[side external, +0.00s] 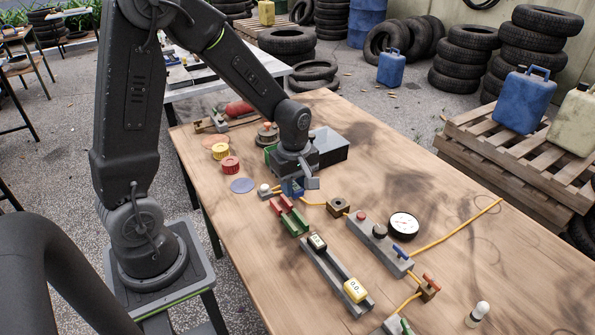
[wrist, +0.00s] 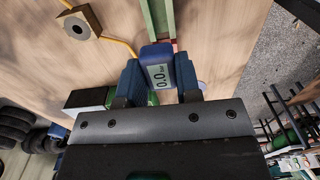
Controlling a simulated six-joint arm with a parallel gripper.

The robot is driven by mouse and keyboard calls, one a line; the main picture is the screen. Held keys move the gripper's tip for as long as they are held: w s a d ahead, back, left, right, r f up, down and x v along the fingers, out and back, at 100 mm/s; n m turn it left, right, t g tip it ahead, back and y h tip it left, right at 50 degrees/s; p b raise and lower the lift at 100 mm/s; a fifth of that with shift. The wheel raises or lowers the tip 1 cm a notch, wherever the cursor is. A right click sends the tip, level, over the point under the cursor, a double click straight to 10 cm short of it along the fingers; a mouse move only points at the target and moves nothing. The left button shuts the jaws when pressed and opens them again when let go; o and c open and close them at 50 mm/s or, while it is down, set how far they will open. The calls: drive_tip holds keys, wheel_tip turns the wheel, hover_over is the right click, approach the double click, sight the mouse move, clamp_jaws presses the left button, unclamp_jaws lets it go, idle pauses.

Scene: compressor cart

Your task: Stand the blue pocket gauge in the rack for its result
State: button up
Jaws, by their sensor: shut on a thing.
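The blue pocket gauge (wrist: 157,66) is between my gripper's two blue fingers in the wrist view; its pale screen reads 0.0. My gripper (side external: 292,187) is shut on it, low over the table's middle, and mostly hides it in the side view. A red rack (side external: 288,205) and a green rack (side external: 296,226) lie just in front of my gripper. In the wrist view a green strip (wrist: 158,18) runs beyond the gauge. A grey holder (side external: 335,277) carries a dark-framed gauge (side external: 317,242) and a yellow gauge (side external: 354,290). I cannot tell whether the blue gauge touches the table.
A grey block with knobs (side external: 379,243), a round dial (side external: 403,225) and a brass block (side external: 338,206) on a yellow hose stand to the right. A dark bin (side external: 331,147) is behind my gripper. Red and yellow caps (side external: 230,165) lie left. The table's right side is largely clear.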

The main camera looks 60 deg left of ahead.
drive_tip(key=shift+f, duration=0.1)
hover_over(295, 211)
drive_tip(key=s+d, duration=0.1)
drive_tip(key=d, duration=0.1)
drive_tip(key=shift+s+d+f, duration=0.1)
drive_tip(key=shift+f, duration=1.3)
drive_tip(key=shift+s+d+f, duration=0.1)
drive_tip(key=shift+f, duration=1.25)
drive_tip(key=shift+f, duration=1.6)
drive_tip(key=o, duration=1.1)
drive_tip(key=shift+c, duration=0.2)
wheel_tip(295, 211, up, 14)
drive_tip(key=shift+f, duration=0.1)
